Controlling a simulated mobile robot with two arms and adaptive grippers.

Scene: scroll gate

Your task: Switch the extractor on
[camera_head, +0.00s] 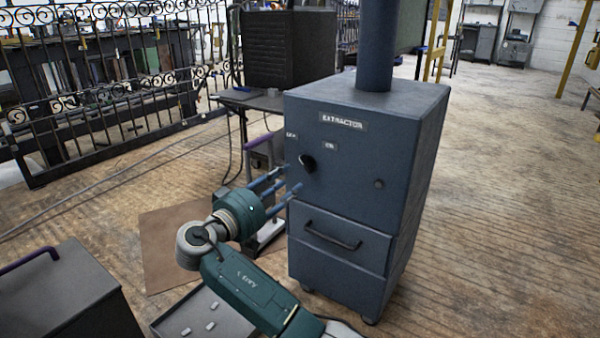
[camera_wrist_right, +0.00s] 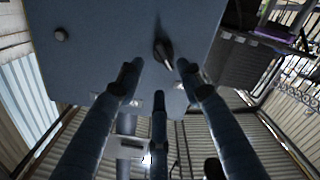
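The extractor (camera_head: 350,180) is a blue-grey cabinet with a nameplate, an OFF label (camera_head: 291,135) and an ON label (camera_head: 329,145) on its front. Its black knob (camera_head: 307,163) sits below the labels, and its pointer seems turned toward OFF. The knob also shows in the right wrist view (camera_wrist_right: 163,50). My right gripper (camera_head: 284,178) is just in front of the panel, left of and slightly below the knob in the head view. Its fingers are spread and empty; in the right wrist view (camera_wrist_right: 158,75) the knob lies between and beyond the two upper fingertips, apparently untouched. My left gripper is out of view.
A small dark round fitting (camera_head: 379,184) is on the panel's right. A drawer handle (camera_head: 333,236) sticks out below. A dark box (camera_head: 290,48) on a table stands behind, and a scrollwork gate (camera_head: 110,75) at the left. The floor at the right is clear.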

